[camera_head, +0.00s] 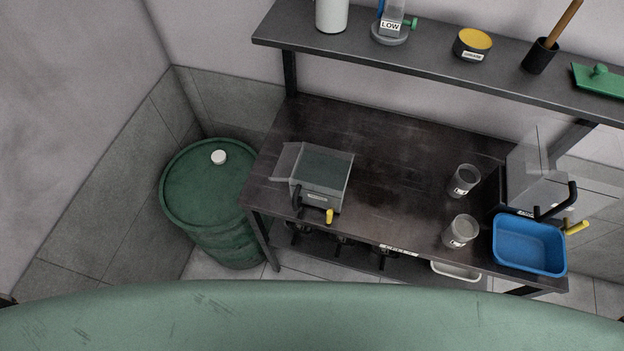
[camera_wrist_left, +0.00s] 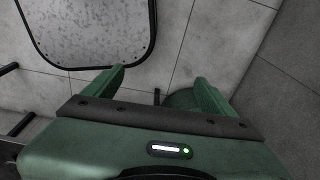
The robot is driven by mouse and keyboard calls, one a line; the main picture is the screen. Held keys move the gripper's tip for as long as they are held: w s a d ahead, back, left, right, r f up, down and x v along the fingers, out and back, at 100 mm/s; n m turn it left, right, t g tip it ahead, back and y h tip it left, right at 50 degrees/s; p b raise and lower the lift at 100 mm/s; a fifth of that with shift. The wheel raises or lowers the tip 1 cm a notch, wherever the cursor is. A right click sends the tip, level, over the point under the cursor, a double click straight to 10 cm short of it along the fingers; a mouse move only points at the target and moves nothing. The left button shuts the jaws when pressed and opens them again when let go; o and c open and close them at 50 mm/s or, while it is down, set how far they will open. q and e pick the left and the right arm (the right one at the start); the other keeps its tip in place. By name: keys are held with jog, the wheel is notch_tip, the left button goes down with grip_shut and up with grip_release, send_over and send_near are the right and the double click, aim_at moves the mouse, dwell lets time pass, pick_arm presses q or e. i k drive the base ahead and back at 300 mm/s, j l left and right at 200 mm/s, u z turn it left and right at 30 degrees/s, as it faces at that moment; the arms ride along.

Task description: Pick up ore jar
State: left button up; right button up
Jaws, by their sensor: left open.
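Two clear jars with white labels stand upright on the dark workbench (camera_head: 400,150). One jar (camera_head: 464,181) is farther back and the other jar (camera_head: 461,231) is near the front edge. The labels are too small to read, so I cannot tell which is the ore jar. My left gripper (camera_wrist_left: 160,79) shows only in the left wrist view, with its two green fingers apart and nothing between them. No jar shows in that view. My right gripper is in neither view.
A blue tub (camera_head: 529,246) sits at the bench's right front, before a machine with black and yellow handles. A flotation cell (camera_head: 321,182) stands at the left. A green drum (camera_head: 207,190) is beside the bench. A shelf (camera_head: 420,67) overhangs the back. The bench middle is clear.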

aim_at(464, 228)
jog(key=z, duration=1.45)
